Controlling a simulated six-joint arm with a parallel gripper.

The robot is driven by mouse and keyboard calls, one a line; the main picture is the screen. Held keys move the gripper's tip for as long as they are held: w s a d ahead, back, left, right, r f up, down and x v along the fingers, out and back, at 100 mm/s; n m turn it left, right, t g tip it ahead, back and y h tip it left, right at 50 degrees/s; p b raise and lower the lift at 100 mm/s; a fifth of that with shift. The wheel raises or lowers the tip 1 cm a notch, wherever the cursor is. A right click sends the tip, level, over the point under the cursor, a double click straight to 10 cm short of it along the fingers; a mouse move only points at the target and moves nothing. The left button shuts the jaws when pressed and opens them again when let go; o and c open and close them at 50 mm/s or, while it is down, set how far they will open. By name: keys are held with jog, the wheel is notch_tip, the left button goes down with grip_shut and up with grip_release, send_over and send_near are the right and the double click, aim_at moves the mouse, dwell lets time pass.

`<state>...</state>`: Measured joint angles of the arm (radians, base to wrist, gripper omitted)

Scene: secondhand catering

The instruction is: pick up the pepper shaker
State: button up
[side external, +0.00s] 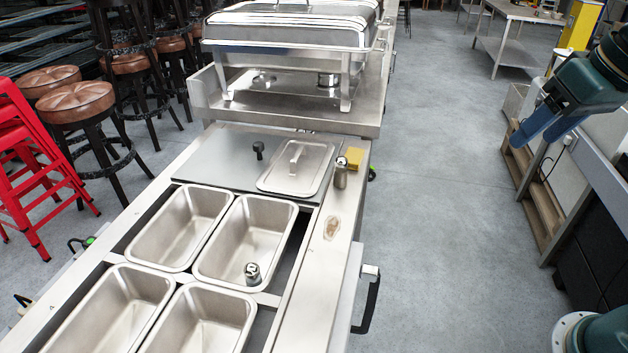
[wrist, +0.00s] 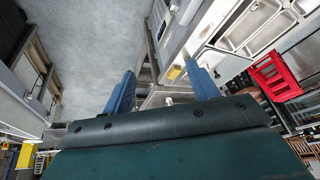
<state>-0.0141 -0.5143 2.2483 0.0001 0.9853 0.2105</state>
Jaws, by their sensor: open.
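Two small metal shakers show in the side view. One shaker (side external: 341,173) stands upright on the steel ledge beside a yellow block (side external: 354,158). The other shaker (side external: 252,273) is in the near end of a steel pan (side external: 245,235). I cannot tell which is the pepper shaker. My gripper (side external: 537,126) is at the upper right, over the aisle floor, well apart from both. Its blue fingers also show in the wrist view (wrist: 162,92), spread apart with nothing held. The shakers are too small to identify surely in the wrist view.
A lidded chafing dish (side external: 290,30) stands behind the ledge. A flat steel lid (side external: 296,167) and a black knob (side external: 258,150) lie left of the ledge shaker. A tan mark (side external: 331,228) is on the ledge. Open floor (side external: 440,200) separates my arm from the counter.

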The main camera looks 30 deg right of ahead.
jog(key=w+r+m+g, duration=0.1)
jog(key=w+r+m, duration=0.2)
jog(key=w, duration=0.7)
jog(key=m+g, duration=0.4)
jog(key=m, duration=0.7)
send_over(342, 157)
notch_tip(342, 157, down, 15)
jog(key=shift+w+a+f, duration=0.1)
jog(key=shift+f, duration=0.05)
jog(key=shift+f, duration=0.1)
jog(key=shift+f, duration=4.2)
jog(key=shift+f, duration=2.6)
